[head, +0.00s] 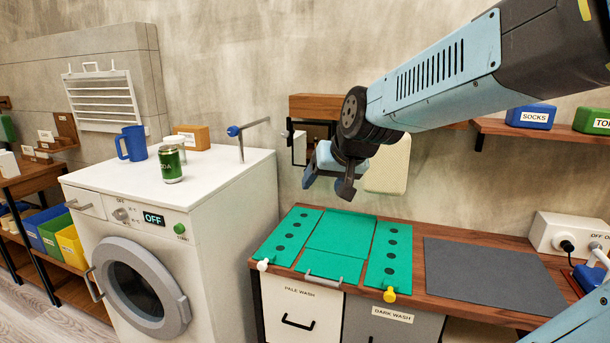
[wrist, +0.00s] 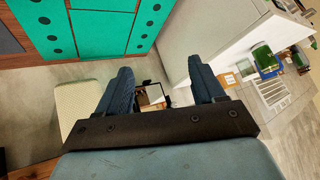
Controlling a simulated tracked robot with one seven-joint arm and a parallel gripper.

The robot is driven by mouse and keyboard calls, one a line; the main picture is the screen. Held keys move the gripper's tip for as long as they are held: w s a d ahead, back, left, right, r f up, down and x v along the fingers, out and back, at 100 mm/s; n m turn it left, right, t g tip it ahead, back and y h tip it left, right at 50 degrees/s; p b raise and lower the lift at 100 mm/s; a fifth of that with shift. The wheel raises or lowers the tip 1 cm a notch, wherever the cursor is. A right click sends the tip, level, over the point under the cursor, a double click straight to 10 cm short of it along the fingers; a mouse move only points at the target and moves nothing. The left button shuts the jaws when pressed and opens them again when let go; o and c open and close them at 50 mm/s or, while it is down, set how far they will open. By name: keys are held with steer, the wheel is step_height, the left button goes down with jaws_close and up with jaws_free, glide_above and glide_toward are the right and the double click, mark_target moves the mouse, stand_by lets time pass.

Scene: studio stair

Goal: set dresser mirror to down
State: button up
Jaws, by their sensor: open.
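A small dark-framed mirror (head: 299,148) hangs at the wall below a short wooden shelf, partly hidden behind my gripper in the head view. In the wrist view, what looks like the same mirror (wrist: 154,95) shows between the fingers, beyond them, with its lower part hidden by the gripper's body. My gripper (head: 328,184) is open and empty, in front of the wall to the right of the mirror and above the green panels. Its two fingers (wrist: 164,84) stand wide apart in the wrist view. I cannot tell the mirror's exact tilt.
A white washing machine (head: 165,180) stands left, with a blue-knobbed lever (head: 236,131), a blue mug (head: 132,143) and a green can (head: 171,165) on top. Green panels (head: 336,236) and a grey mat (head: 485,275) cover the bench. A pale pad (head: 388,170) hangs behind my arm.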

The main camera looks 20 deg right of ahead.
steer(key=w+d+f+m+t+h, duration=0.1)
steer(key=w+f+m+t+h, duration=0.15)
steer(key=w, duration=0.95)
steer(key=w+d+f+m+t+h, duration=0.15)
steer(key=w+f, duration=0.25)
steer(key=w, duration=0.8)
steer(key=shift+w+f+m+t+h, duration=0.9)
steer(key=shift+w+f+t+h, duration=2.2)
steer(key=shift+w+f+h, duration=3.15)
steer(key=w+d+r+y, duration=0.1)
steer(key=w+d+r, duration=0.2)
steer(key=w+d, duration=0.3)
steer(key=shift+w+d+y, duration=0.35)
steer(key=shift+w, duration=0.35)
steer(key=shift+a, duration=0.1)
jaws_close()
